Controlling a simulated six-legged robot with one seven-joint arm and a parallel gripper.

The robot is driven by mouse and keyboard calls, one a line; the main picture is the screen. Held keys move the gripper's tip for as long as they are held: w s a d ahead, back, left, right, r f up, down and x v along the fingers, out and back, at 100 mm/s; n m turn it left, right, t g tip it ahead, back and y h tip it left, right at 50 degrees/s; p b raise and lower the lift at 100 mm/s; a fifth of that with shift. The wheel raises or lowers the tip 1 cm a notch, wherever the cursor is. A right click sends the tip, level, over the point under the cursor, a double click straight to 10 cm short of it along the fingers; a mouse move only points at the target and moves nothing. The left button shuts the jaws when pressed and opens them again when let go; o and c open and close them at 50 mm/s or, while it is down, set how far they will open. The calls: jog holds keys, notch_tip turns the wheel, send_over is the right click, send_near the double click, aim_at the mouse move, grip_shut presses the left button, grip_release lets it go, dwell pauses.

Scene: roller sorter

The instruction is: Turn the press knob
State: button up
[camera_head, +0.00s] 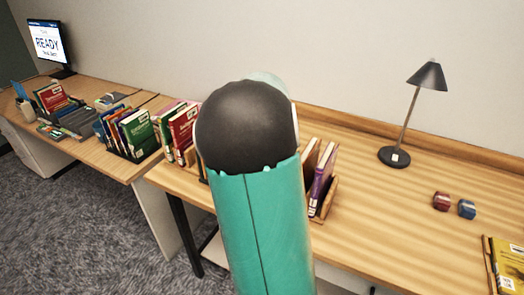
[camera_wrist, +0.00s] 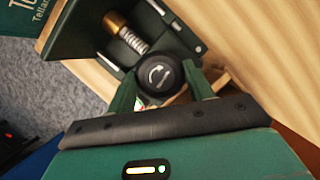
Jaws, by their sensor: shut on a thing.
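The press knob (camera_wrist: 160,78) is a round black knob with a white curved-arrow mark, in the middle of the wrist view. My gripper (camera_wrist: 159,73) has one green finger on each side of the knob and is shut on it. A dark green press body (camera_wrist: 84,30) lies just beyond, with a brass cap and a spring-like metal screw (camera_wrist: 130,38) in its recess. In the head view my teal arm with its black joint stands in the middle and hides the press, the knob and my gripper.
A wooden desk (camera_head: 400,235) carries a black lamp (camera_head: 394,156), a red block (camera_head: 441,201), a blue block (camera_head: 467,209) and a yellow book (camera_head: 508,265). Books in a wooden holder (camera_head: 331,196) stand right beside my arm. A second desk with books and a monitor (camera_head: 47,42) is at left.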

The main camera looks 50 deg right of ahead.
jog(key=o, duration=1)
jog(key=v, duration=1.3)
jog(key=shift+s+a+r, duration=0.1)
jog(key=shift+s+r, duration=0.1)
jog(key=shift+r, duration=0.2)
jog(key=shift+a, duration=0.1)
